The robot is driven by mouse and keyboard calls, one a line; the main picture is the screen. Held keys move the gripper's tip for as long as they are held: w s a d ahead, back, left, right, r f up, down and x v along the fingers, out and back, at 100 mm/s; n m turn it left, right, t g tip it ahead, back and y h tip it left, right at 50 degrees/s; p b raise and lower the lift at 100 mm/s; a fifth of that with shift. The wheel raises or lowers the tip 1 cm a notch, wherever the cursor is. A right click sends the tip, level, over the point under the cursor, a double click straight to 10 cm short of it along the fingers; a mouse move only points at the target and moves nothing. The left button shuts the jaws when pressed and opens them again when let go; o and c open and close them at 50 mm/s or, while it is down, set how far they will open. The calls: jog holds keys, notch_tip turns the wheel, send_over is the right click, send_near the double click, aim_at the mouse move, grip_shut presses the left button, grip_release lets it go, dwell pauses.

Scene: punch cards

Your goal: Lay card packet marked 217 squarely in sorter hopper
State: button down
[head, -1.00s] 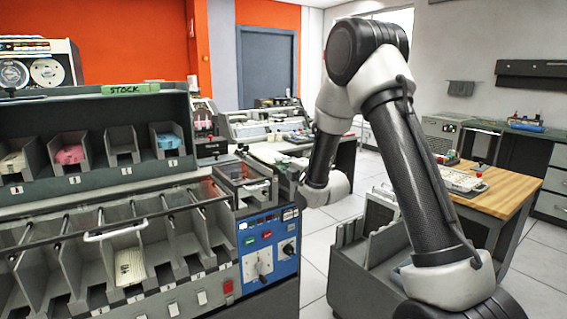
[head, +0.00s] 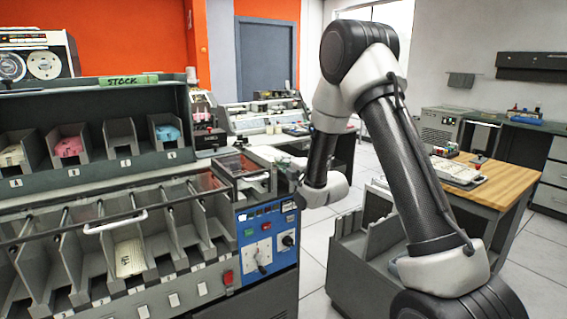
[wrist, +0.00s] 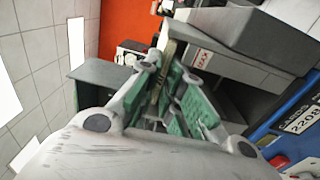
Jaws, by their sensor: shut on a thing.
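My gripper (wrist: 168,76) shows in the wrist view with green pads shut on a thin tan card packet (wrist: 169,58), seen nearly edge-on. Its marking cannot be read. In the head view the end of my arm is at the right of the sorter, and the fingers and packet cannot be made out there. The sorter hopper (head: 246,186) is the grey open-topped bay above the blue control panel. In the wrist view a grey housing (wrist: 232,38) with a red label reading MAX lies right of the packet, apparently part of the hopper. The packet is apart from the hopper floor, as far as I can tell.
The sorter's pockets (head: 75,268) run along the front left, one holding pale cards (head: 129,257). Stock bins (head: 121,140) stand above, some with coloured packets. The blue panel (head: 266,245) has knobs and buttons. A wood-topped bench (head: 505,188) is at right.

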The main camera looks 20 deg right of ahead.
aim_at(284, 195)
jog(key=shift+f, duration=4.45)
jog(key=c, duration=1.5)
grip_release()
jog(key=v, duration=1.2)
